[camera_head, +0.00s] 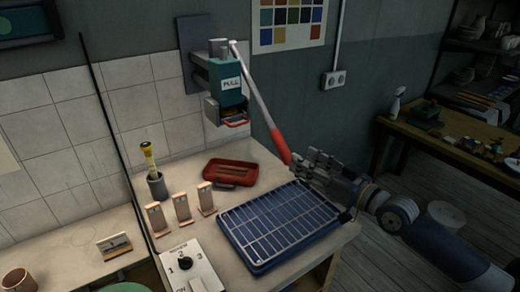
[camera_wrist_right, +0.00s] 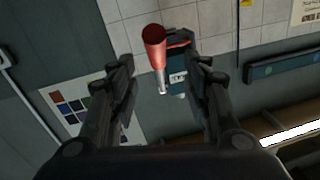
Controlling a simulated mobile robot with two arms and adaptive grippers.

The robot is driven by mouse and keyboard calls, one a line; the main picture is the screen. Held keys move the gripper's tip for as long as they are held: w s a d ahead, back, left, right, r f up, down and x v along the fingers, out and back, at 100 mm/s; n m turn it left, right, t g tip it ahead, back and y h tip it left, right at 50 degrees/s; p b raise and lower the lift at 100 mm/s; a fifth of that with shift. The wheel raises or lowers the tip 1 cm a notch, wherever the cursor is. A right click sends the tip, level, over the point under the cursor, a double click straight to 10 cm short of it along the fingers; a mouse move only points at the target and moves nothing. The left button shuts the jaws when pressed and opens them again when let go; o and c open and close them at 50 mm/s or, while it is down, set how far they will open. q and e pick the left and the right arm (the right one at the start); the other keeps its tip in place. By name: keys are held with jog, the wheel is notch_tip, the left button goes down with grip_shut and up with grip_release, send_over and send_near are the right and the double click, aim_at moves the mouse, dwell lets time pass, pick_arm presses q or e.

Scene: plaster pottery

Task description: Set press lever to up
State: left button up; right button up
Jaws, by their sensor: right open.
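The press (camera_head: 228,82) is a teal and grey wall-mounted unit with a label. Its lever (camera_head: 258,92) is a pale rod running from the top of the press down to the right, ending in a red handle (camera_head: 280,146). My right gripper (camera_head: 309,160) is at the lower end of the red handle. In the right wrist view, my right gripper (camera_wrist_right: 160,88) is open, with its two fingers spread apart. The red handle (camera_wrist_right: 154,45) points towards the camera between the fingers, nearer the left finger, with the teal press behind it. I cannot tell if a finger touches it. My left gripper is out of view.
A blue tray with a metal grid (camera_head: 285,222) lies on the bench below my right gripper. A red tray (camera_head: 231,172), several small upright tiles (camera_head: 181,207) and a cup holding a yellow-topped tool (camera_head: 157,185) stand further left. A control box (camera_head: 190,270) is at the front.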

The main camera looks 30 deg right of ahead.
aim_at(286, 147)
jog(key=p+x, duration=0.1)
jog(key=x, duration=0.1)
jog(key=p+x, duration=0.1)
jog(key=x, duration=0.2)
jog(key=p+x, duration=0.1)
jog(key=x, duration=0.2)
jog(key=shift+w+d+r, duration=0.15)
jog(key=shift+w+d, duration=0.1)
jog(key=shift+d, duration=0.05)
jog(key=shift+x, duration=0.9)
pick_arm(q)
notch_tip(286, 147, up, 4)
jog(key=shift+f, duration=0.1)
pick_arm(e)
jog(key=shift+c, duration=0.6)
pick_arm(q)
jog(key=shift+p, duration=0.3)
pick_arm(e)
grip_shut()
